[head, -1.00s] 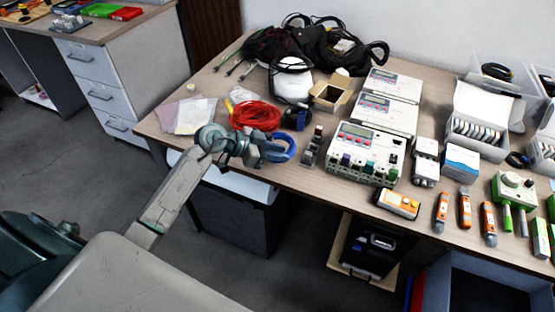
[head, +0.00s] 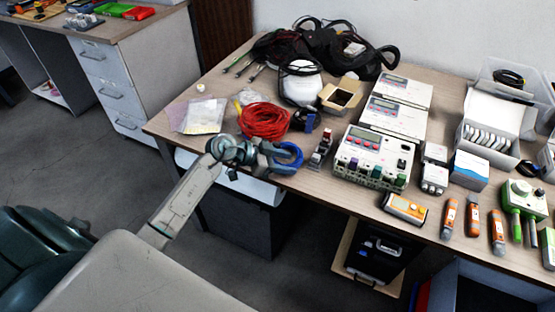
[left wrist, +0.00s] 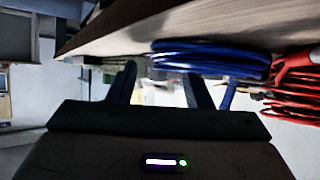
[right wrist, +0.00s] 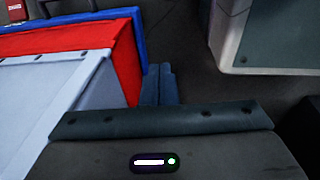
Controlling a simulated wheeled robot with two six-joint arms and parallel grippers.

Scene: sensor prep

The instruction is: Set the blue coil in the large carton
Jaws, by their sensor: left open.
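The blue coil (head: 290,151) lies at the front edge of the table, in front of the red coil. In the left wrist view the blue coil (left wrist: 215,57) spans the upper middle, partly behind one finger. My left gripper (head: 275,158) is at the coil's near left side, open; its fingers (left wrist: 160,75) stand apart, and I cannot tell if they touch the coil. The larger open carton (head: 487,112) is white, at the right of the table, and holds a row of discs. My right gripper (right wrist: 159,82) shows only in its wrist view, fingers together, nothing visible between them.
A smaller brown open carton (head: 327,104) stands behind the blue coil. The red coil (head: 263,122) lies close by. A control unit (head: 372,158) and small instruments fill the table's front right. In the right wrist view a red and blue object (right wrist: 118,50) is beside my fingers.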

